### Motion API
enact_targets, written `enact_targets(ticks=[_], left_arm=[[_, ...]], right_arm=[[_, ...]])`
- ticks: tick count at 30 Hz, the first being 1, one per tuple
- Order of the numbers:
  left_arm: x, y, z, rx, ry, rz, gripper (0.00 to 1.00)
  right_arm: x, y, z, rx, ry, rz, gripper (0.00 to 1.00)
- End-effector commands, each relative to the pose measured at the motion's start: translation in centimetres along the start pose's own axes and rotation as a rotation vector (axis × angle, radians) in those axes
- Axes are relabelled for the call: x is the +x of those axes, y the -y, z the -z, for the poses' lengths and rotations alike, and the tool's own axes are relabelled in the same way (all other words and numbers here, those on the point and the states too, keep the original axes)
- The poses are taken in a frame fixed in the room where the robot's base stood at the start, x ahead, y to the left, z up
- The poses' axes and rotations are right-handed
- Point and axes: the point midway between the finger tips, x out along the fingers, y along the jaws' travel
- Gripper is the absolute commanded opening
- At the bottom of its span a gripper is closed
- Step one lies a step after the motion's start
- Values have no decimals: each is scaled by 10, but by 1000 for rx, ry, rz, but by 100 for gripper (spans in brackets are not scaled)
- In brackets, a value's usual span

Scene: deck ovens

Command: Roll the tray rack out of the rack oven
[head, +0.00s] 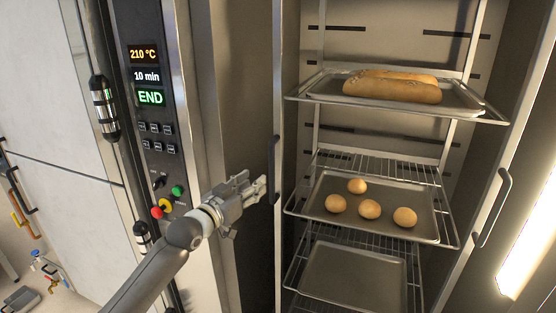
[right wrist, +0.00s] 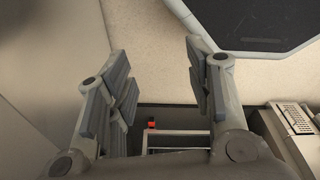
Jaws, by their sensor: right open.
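The tray rack (head: 278,60) stands in the oven chamber with wire shelves between its posts. Its top tray (head: 465,97) bears long loaves (head: 392,90), the middle tray (head: 325,190) bears several round rolls (head: 369,209), and the lower tray (head: 352,275) looks empty. A black handle (head: 275,170) is on the left post and another (head: 492,208) on the right post. My left gripper (head: 262,186) is just left of the left handle, fingers pointing at it. Whether they touch or are parted is unclear. My right gripper (right wrist: 158,85) is open and empty in the right wrist view.
The oven's control panel (head: 155,120) on the left reads 210 °C, 10 min, END, with coloured buttons below. A bright lamp strip (head: 530,240) is at the right. The right wrist view shows pale floor (right wrist: 150,30), a dark mat-like shape (right wrist: 250,25) and grey equipment (right wrist: 295,118).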

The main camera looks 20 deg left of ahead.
Motion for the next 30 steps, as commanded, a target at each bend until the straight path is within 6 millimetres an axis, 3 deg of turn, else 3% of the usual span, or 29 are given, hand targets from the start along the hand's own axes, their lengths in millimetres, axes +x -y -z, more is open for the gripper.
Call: enact_targets(ticks=[7, 11, 14, 22, 30], left_arm=[[22, 0, 4, -1, -3, -1, 38], [42, 0, 4, -2, -1, -1, 38], [56, 0, 4, 0, -1, 0, 38], [90, -1, 2, -1, -1, -2, 38], [106, 0, 1, 1, 0, -1, 38]], right_arm=[[-12, 7, -41, 0, 62, 8, 48], [-18, 9, -53, 1, 81, 12, 48], [-22, 10, -50, 1, 77, 13, 48], [-26, 10, -14, 4, 21, 13, 48], [-28, 12, -20, 4, 34, 15, 48]])
